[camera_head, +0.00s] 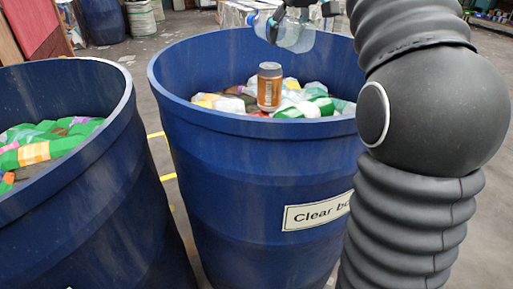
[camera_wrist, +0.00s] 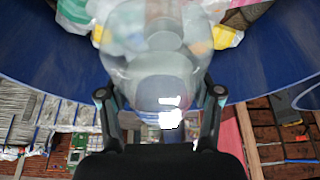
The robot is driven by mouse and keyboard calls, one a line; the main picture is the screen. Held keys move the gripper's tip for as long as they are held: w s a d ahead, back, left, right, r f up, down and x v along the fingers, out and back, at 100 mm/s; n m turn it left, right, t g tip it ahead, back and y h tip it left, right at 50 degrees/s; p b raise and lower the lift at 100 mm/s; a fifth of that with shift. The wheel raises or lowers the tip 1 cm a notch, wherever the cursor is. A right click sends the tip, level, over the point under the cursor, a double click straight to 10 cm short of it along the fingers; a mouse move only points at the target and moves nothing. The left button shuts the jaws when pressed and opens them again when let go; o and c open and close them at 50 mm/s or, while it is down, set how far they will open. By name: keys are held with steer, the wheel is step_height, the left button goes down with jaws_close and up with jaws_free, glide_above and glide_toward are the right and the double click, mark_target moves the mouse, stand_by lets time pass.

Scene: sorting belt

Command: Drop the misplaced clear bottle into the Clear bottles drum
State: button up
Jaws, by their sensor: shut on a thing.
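A clear, bluish see-through bottle (camera_head: 296,36) hangs over the far inner side of the blue drum labelled "Clear bo…" (camera_head: 205,165); my arm hides the rest of the label. My gripper (camera_head: 303,10) is at the top edge of the head view, shut on the bottle. In the wrist view my gripper (camera_wrist: 160,98) has a finger on each side of the clear bottle (camera_wrist: 150,70), with the drum's blue wall (camera_wrist: 270,60) and its contents behind. The bottle is above the contents and apart from them.
A brown-orange jar (camera_head: 270,87) stands upright on the mixed bottles (camera_head: 318,103) in the labelled drum. A second blue drum (camera_head: 85,170) at left holds mostly green bottles (camera_head: 50,140). Another blue drum (camera_head: 103,20) stands behind. My dark ribbed arm covers the right side.

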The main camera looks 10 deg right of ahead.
mark_target(297, 20)
steer(key=shift+f+b, duration=1.65)
steer(key=shift+f, duration=0.6)
steer(key=o, duration=1)
steer(key=shift+c, duration=0.2)
steer(key=shift+r, duration=0.1)
steer(key=v, duration=1)
steer(key=shift+s+d+r, duration=0.1)
steer(key=shift+r, duration=0.1)
steer(key=shift+s+d+r, duration=0.1)
steer(key=shift+s+r, duration=0.2)
steer(key=shift+r, duration=0.3)
